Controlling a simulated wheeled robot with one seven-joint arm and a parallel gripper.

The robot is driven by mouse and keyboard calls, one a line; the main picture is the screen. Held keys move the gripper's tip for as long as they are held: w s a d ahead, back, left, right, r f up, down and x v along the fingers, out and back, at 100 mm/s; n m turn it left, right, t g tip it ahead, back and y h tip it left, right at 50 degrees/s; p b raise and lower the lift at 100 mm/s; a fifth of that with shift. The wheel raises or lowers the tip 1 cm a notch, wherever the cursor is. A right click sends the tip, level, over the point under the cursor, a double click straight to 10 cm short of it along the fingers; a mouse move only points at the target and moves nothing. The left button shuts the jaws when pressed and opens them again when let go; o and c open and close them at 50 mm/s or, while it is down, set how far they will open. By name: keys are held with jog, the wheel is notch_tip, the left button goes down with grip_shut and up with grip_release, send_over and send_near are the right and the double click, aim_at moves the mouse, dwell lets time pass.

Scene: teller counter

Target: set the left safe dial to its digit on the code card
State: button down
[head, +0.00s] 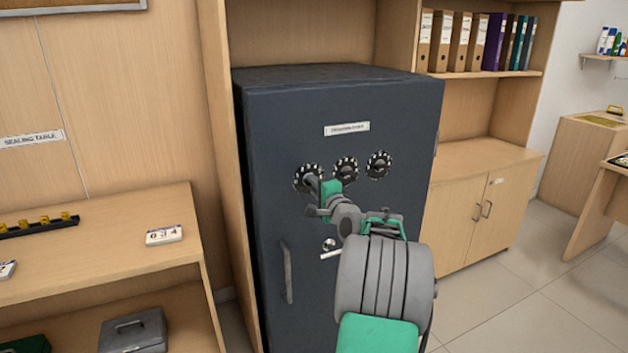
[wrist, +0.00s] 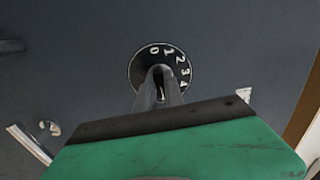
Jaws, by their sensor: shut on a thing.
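The dark blue safe (head: 265,140) carries three round black dials in a row. The left dial (head: 299,170) is partly covered by my gripper (head: 311,181). In the wrist view the left dial (wrist: 143,62) shows white digits 0 to 4, with 0 near the top and 4 at the right; its lower part is hidden. My gripper (wrist: 160,84) is shut on the knob at that dial's centre. The middle dial (head: 346,168) and right dial (head: 379,165) are untouched. A white code card (head: 164,235) on the left shelf seems to read 0 3 4; the digits are small.
The safe's handle (head: 287,272) is below left of my gripper. The left wooden table (head: 110,255) holds a black tray (head: 38,226) with yellow items. A grey cash box (head: 133,331) sits below. Cabinets (head: 470,215) with binders above stand at right.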

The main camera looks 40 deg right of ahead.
jog(key=shift+m, duration=0.3)
jog(key=c, duration=1.4)
grip_release()
jog(key=shift+c, duration=0.2)
jog(key=shift+s, duration=0.1)
jog(key=v, duration=0.7)
jog(key=shift+s, duration=0.3)
jog(key=shift+a, duration=0.15)
